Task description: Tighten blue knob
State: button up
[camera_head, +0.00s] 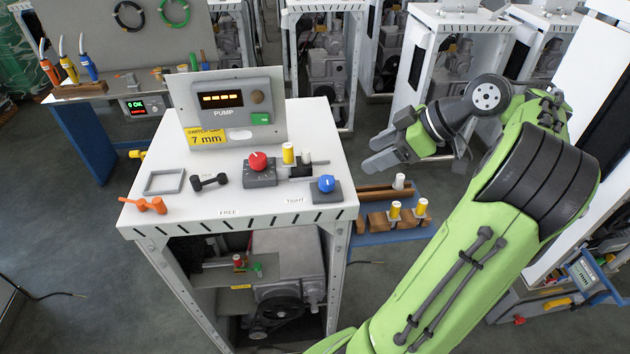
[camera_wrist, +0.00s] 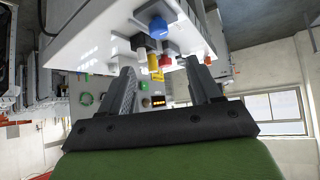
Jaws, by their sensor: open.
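The blue knob (camera_head: 326,184) sits on a dark grey block at the front right corner of the white table top (camera_head: 180,215), beside the TIGHT label (camera_head: 294,201). My gripper (camera_head: 372,155) is to the right of the table, higher in the picture than the knob and apart from it. In the wrist view the blue knob (camera_wrist: 158,27) is near the top, beyond my open, empty fingers (camera_wrist: 165,75). A white mark shows on the knob in the head view.
A red knob (camera_head: 258,162) on a grey block and a yellow cylinder (camera_head: 288,153) stand left of the blue knob. The pump panel (camera_head: 228,110) rises behind. Orange parts, a grey frame (camera_head: 164,182) and a black handle (camera_head: 208,181) lie to the left. Wooden blocks (camera_head: 395,218) are to the right.

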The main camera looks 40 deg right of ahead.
aim_at(326, 179)
jog(key=b+x, duration=0.9)
jog(key=x, duration=0.6)
jog(key=shift+f, duration=0.1)
jog(key=c, duration=1)
jog(key=shift+o, duration=0.2)
